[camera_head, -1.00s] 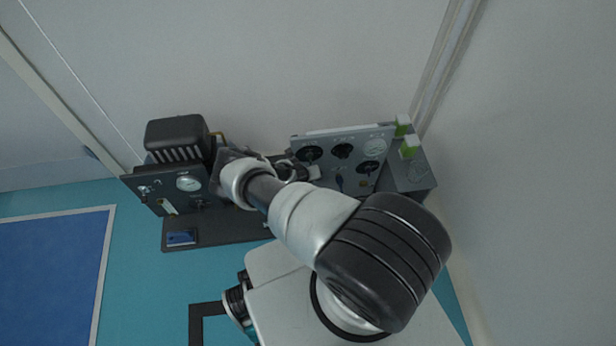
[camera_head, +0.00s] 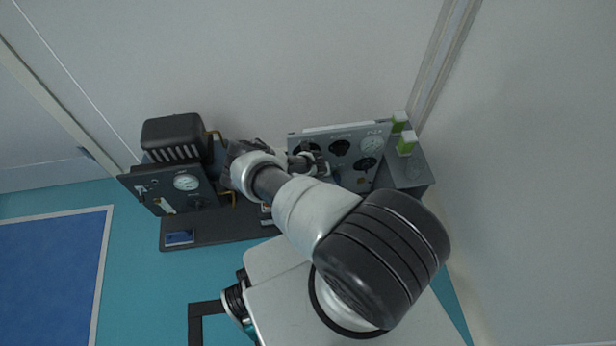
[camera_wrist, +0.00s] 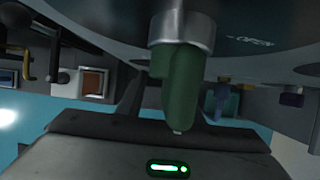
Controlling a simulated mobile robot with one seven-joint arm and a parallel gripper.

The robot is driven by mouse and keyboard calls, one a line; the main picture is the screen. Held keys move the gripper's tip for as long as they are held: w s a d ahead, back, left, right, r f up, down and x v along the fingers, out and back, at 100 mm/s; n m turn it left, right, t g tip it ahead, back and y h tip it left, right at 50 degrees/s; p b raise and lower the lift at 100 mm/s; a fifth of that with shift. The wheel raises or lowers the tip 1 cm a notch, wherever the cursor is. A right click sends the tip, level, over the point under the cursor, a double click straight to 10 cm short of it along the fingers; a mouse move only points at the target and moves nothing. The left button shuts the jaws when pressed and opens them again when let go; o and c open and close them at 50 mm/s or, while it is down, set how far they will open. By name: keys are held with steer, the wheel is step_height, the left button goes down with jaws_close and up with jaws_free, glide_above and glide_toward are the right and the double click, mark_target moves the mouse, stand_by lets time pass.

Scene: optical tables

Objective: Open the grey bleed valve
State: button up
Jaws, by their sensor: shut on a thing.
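My gripper (camera_head: 312,162) is at the left part of the grey upright panel (camera_head: 352,131) in the head view, partly hidden by my arm. In the wrist view, a dark green handle (camera_wrist: 181,85) hangs from a silver collar (camera_wrist: 181,25) under a dark round plate (camera_wrist: 255,30) with light lettering on it. My gripper (camera_wrist: 172,120) is shut on this handle, its dark fingers on either side. The hold itself is dim and partly hidden. A blue handle (camera_wrist: 222,97) hangs just right of it. I cannot pick out a clearly grey valve handle.
The panel also carries black round knobs (camera_head: 341,147) and a white gauge (camera_head: 371,144). A second dark panel with a gauge (camera_head: 187,183) stands at left on the black base (camera_head: 215,232). Green-and-white blocks (camera_head: 406,144) sit on the grey box at right.

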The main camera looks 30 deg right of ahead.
steer(key=o, duration=1.1)
steer(key=p+v, duration=0.6)
steer(key=v, duration=1.1)
steer(key=shift+r, duration=0.15)
steer(key=shift+s, duration=0.1)
